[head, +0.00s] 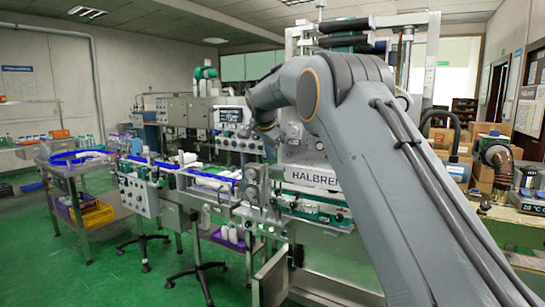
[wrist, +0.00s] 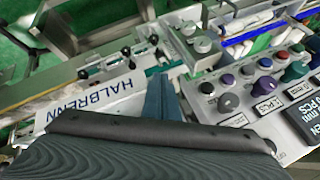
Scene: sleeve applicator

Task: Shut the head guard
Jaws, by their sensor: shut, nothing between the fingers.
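The sleeve applicator carries a white HALBRENN panel (head: 315,178), which also shows tilted in the wrist view (wrist: 95,98). I cannot make out the head guard for certain, nor how far it stands open; my arm covers much of the machine head in the head view. My gripper (wrist: 162,88) shows as dark blue-grey fingers held together, empty, between the HALBRENN panel and the control panel (wrist: 250,100). Whether the fingers touch anything is unclear. In the head view the gripper is mostly hidden behind my wrist.
A conveyor with blue rails (head: 210,178) runs left from the machine. A small display (head: 232,115) stands above the knobs. A metal-framed panel (head: 271,278) juts out low in front. Cardboard boxes (head: 490,140) are at right. Green floor is open at the lower left.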

